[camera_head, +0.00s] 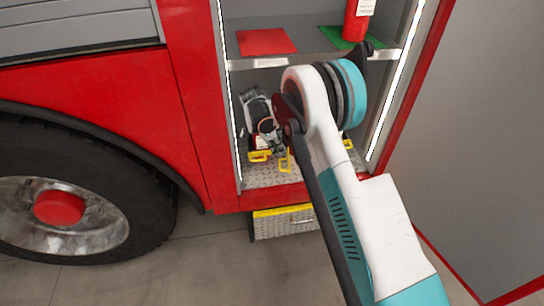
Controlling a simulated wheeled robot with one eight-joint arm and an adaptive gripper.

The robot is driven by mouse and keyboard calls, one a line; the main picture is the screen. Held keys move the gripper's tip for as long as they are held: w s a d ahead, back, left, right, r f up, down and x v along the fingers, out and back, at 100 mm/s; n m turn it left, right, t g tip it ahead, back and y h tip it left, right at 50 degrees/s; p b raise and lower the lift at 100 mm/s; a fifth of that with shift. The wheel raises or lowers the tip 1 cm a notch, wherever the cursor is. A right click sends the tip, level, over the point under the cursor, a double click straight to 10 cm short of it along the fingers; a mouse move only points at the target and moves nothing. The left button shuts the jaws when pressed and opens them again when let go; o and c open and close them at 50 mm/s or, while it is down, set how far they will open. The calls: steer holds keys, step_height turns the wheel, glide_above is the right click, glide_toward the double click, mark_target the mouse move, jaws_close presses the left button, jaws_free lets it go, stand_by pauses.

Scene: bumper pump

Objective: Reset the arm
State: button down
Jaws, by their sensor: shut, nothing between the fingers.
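My arm (365,215) reaches from the lower right up into the open compartment of the red vehicle. Its rounded end with a teal ring (353,94) is in front of the lower bay, below the shelf. I cannot make out my gripper's fingers; the arm's end seems to hide them. A dark grey and red pump-like device (258,113) stands on the lower floor, left of my arm and partly covered by it. I see no hold on it.
Yellow brackets (285,162) stand on the compartment floor. A large wheel (62,208) is at left. Grey floor below is clear.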

steer(key=shift+w+r, duration=0.1)
steer(key=shift+r, duration=0.3)
steer(key=s+d+r+n+t+y, duration=0.1)
steer(key=s+d+r+n, duration=0.3)
steer(key=r, duration=0.5)
steer(key=s+d+r+n+t+y, duration=0.1)
steer(key=s+d+r, duration=0.1)
steer(key=s+r, duration=0.45)
steer(key=s+d+r+n+t, duration=0.1)
steer(key=s+d+r+n, duration=0.15)
steer(key=r, duration=0.85)
steer(key=s+d+r+n+t+y, duration=0.1)
steer(key=s+d+r+n, duration=0.15)
steer(key=s, duration=0.45)
steer(key=s+d+r+n+t, duration=0.1)
steer(key=s+r+n, duration=0.15)
steer(key=s, duration=0.45)
steer(key=s+f+n+t, duration=0.1)
steer(key=s+n, duration=0.1)
steer(key=s, duration=0.4)
steer(key=s+d+f+n+t+y, duration=0.1)
steer(key=s+f+n, duration=0.1)
steer(key=s, duration=0.5)
steer(key=shift+d+n, duration=0.15)
steer(key=shift+n, duration=0.5)
